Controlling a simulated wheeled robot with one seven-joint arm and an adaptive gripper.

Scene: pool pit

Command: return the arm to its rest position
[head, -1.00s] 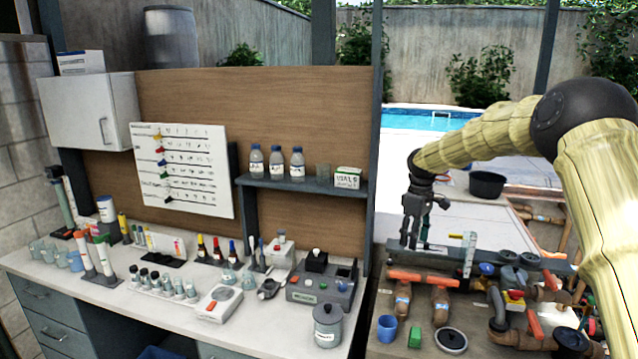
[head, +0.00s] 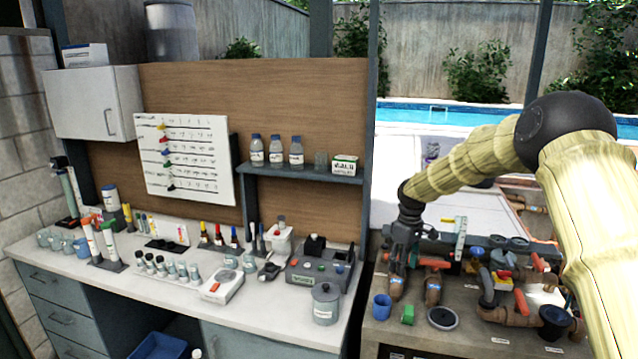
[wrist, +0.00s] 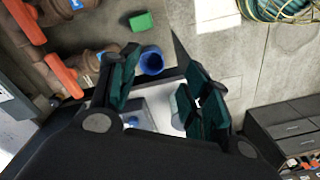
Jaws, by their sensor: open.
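My arm, in a pale yellow cover with black joints, comes in from the right of the head view and bends down to my gripper (head: 402,258). The gripper hangs near the left end of the pipe bench, in front of the orange-handled valves. In the wrist view my gripper (wrist: 160,100) has its two dark green finger pads apart, with nothing held between them. A blue cup (wrist: 152,61) shows just beyond the fingers. The exact gap between gripper and valves cannot be told.
The pipe bench (head: 462,345) carries valves, a blue cup (head: 382,306), a green block (head: 408,314) and a round black lid (head: 443,318). The counter (head: 262,325) at left holds bottles, testers and a grey jar (head: 325,304). A coiled green hose (wrist: 275,8) lies on the floor.

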